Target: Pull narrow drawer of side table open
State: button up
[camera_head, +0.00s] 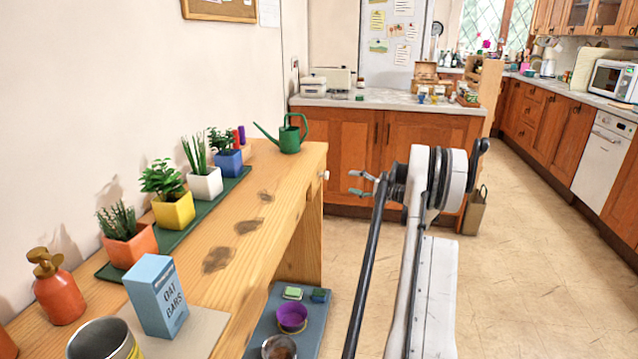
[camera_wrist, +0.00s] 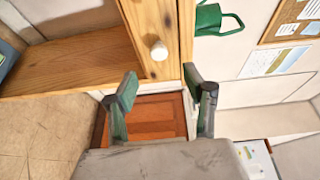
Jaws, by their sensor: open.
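The side table (camera_head: 262,210) is light wood and runs along the left wall in the head view. A small round white knob (camera_head: 325,175) sits on its right side near the far end. In the wrist view the same knob (camera_wrist: 159,51) is on the narrow drawer's wooden front (camera_wrist: 150,20), which looks flush with the table. My gripper (camera_head: 358,183) is to the right of the knob in the head view. In the wrist view my gripper (camera_wrist: 162,85) has its two green-grey fingers spread, with nothing between them. The knob appears beyond the fingertips, apart from them.
On the tabletop stand a green watering can (camera_head: 289,136), several potted plants, a blue box (camera_head: 156,295) and an orange dispenser (camera_head: 59,287). A low grey surface (camera_head: 262,335) with bowls lies below the table. Wooden cabinets (camera_head: 400,150) stand behind.

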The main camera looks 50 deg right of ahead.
aim_at(327, 175)
jog(key=w+b, duration=0.1)
jog(key=w, duration=0.3)
jog(key=w+b, duration=0.1)
jog(key=w, duration=0.3)
jog(key=w+b, duration=0.1)
jog(key=w, duration=0.4)
jog(key=shift+f, duration=0.4)
grip_shut()
